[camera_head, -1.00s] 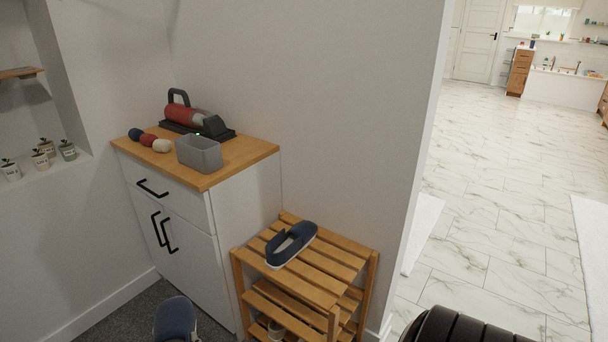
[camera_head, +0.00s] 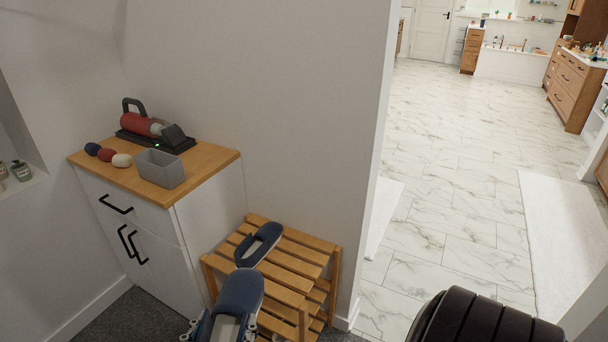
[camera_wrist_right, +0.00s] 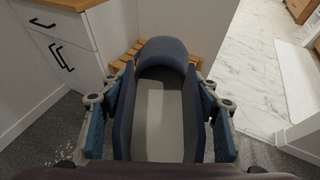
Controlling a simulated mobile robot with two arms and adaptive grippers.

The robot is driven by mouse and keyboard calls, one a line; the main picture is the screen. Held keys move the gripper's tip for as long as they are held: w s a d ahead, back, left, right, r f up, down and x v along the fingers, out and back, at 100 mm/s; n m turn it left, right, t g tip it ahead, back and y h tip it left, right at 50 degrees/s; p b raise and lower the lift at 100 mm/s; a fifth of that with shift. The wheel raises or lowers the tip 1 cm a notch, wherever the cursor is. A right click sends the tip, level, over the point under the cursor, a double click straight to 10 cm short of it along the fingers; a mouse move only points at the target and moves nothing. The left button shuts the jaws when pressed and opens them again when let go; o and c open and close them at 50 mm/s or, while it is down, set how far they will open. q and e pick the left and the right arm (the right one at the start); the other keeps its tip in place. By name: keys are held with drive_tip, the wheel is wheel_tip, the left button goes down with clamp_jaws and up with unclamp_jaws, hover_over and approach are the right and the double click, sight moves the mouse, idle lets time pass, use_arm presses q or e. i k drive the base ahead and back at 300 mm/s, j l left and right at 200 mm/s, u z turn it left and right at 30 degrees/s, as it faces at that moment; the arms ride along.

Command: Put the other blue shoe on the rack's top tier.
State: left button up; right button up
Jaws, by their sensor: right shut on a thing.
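One blue shoe (camera_head: 259,245) lies on the top tier of the wooden rack (camera_head: 287,271), toward its left back part. My right gripper (camera_head: 222,331) is shut on the other blue shoe (camera_head: 240,292), which it holds in front of the rack's near left side. In the right wrist view, the held shoe (camera_wrist_right: 165,52) sits between the two blue finger pads of the gripper (camera_wrist_right: 160,115), its toe pointing away toward the rack (camera_wrist_right: 122,52). The held shoe hides part of the rack's front. My left gripper does not show.
A white cabinet (camera_head: 152,228) with a wooden top stands left of the rack. On it are a grey bin (camera_head: 160,169), a red and black device (camera_head: 143,122) and several small rolled items (camera_head: 107,156). The rack's top is bare on the right. A wall (camera_head: 290,120) rises behind it.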

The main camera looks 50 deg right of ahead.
sight(291, 261)
drive_tip(key=i+z, duration=0.1)
drive_tip(key=z, duration=0.85)
drive_tip(key=i+j+z, duration=0.1)
drive_tip(key=z, duration=0.35)
drive_tip(key=i+z, duration=0.1)
drive_tip(key=z, duration=0.35)
drive_tip(key=i+j+z, duration=0.25)
drive_tip(key=j+z, duration=0.25)
drive_tip(key=j, duration=0.2)
drive_tip(key=i+j+z, duration=0.1)
drive_tip(key=j+z, duration=0.35)
drive_tip(key=j, duration=0.25)
drive_tip(key=j+z, duration=0.5)
drive_tip(key=j, duration=0.9)
drive_tip(key=k+j, duration=0.1)
drive_tip(key=j, duration=0.55)
